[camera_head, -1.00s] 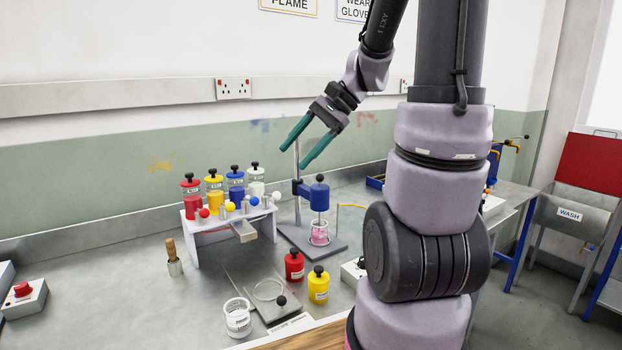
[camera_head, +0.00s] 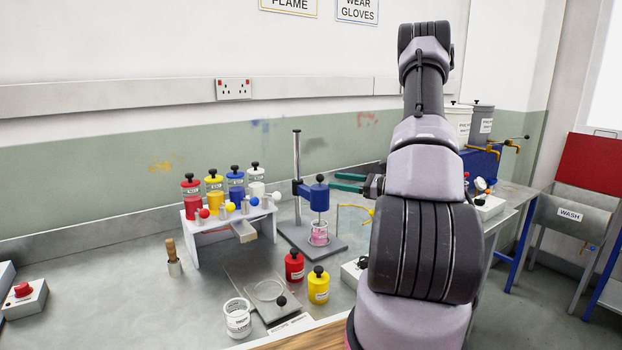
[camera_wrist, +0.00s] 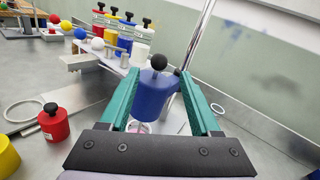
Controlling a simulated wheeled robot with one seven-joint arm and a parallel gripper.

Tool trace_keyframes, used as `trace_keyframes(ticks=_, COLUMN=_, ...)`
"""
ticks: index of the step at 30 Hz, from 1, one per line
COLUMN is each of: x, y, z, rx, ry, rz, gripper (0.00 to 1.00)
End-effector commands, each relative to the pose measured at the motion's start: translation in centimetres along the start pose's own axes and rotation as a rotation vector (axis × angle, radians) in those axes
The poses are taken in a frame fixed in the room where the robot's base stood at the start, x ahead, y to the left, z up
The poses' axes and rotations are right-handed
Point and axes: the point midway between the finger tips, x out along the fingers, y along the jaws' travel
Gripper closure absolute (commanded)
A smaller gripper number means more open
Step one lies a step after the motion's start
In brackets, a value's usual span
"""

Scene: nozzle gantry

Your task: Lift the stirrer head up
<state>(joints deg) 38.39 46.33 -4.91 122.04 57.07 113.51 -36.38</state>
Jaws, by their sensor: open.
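The stirrer head (camera_head: 319,196) is a blue cylinder with a black knob on top, mounted on an upright metal post (camera_head: 297,160) over a base plate (camera_head: 338,247). A glass with pink liquid (camera_head: 319,234) stands under it. My gripper (camera_head: 348,182) has green fingers and is open, just right of the head in the head view. In the wrist view the blue stirrer head (camera_wrist: 153,95) shows between the two open green fingers (camera_wrist: 160,90), ahead of the palm. I cannot tell whether either finger touches it.
A white rack (camera_head: 205,230) with red, yellow, blue and white jars stands left of the stirrer. A red jar (camera_head: 294,266) and a yellow jar (camera_head: 318,286) stand in front of it.

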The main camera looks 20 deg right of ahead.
Motion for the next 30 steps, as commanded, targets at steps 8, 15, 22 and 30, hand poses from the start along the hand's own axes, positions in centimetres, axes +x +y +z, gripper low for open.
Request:
trace_keyframes(ticks=8, x=5.3, y=0.2, z=0.1, rx=-0.002, ry=-0.001, rz=0.009, gripper=0.36)
trace_keyframes(ticks=15, x=8.9, y=0.2, z=0.1, rx=-0.002, ry=0.000, rz=0.007, gripper=0.36)
trace_keyframes(ticks=22, x=9.9, y=0.2, z=0.1, rx=-0.001, ry=0.001, rz=0.005, gripper=0.36)
trace_keyframes(ticks=30, x=9.9, y=0.2, z=0.1, rx=-0.001, ry=0.001, rz=0.005, gripper=0.59)
